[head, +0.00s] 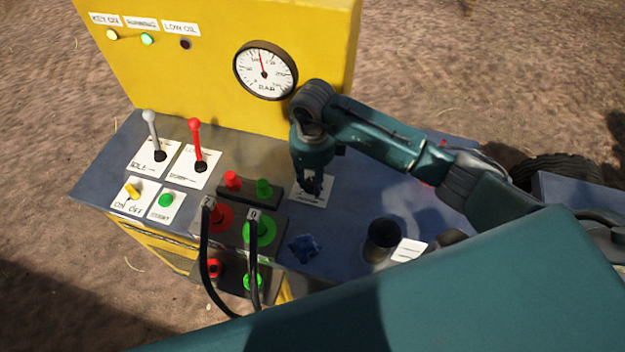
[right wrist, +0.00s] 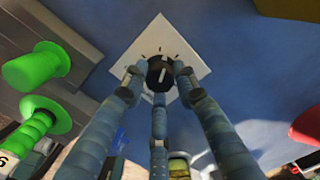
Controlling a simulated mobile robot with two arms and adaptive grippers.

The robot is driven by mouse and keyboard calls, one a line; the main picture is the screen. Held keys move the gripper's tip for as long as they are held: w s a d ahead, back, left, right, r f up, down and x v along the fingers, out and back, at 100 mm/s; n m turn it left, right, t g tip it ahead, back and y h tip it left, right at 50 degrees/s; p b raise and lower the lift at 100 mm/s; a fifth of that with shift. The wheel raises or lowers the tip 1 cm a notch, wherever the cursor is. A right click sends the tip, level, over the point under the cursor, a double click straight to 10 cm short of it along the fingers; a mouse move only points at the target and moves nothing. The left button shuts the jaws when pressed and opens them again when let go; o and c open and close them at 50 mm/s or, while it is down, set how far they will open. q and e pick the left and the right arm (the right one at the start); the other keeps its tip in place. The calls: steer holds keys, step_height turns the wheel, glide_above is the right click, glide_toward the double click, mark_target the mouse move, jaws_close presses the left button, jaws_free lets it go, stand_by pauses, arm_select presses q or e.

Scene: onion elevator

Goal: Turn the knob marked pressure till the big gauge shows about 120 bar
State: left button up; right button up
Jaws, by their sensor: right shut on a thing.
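The pressure knob (right wrist: 157,68) is small, round and black, on a white marked plate (right wrist: 180,50) set on the blue-grey panel. Its light mark runs nearly up and down in the right wrist view. My right gripper (right wrist: 159,76) is shut on the knob with its fingers around it. In the head view my right gripper (head: 313,186) hangs over the plate (head: 312,197) and hides the knob. The big round gauge (head: 265,75), marked BAR, is on the yellow housing; its red needle points almost straight up, slightly left. The exact figure is too small to read. My left gripper does not show.
Left of the knob are a grey lever (head: 152,130), a red lever (head: 196,140), and red and green couplings with black hoses (head: 205,255). A dark cup-shaped opening (head: 382,235) is at the panel's front right. Lamps (head: 148,39) are at the top left.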

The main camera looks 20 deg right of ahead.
steer(key=shift+d+m, duration=0.15)
steer(key=shift+m, duration=0.15)
steer(key=shift+s, duration=0.1)
steer(key=o, duration=1.1)
steer(key=shift+c, duration=0.2)
steer(key=shift+o, duration=0.3)
steer(key=shift+d, duration=0.1)
steer(key=shift+r, duration=0.15)
steer(key=shift+r, duration=0.3)
step_height(320, 180, up, 11)
steer(key=shift+s, duration=0.1)
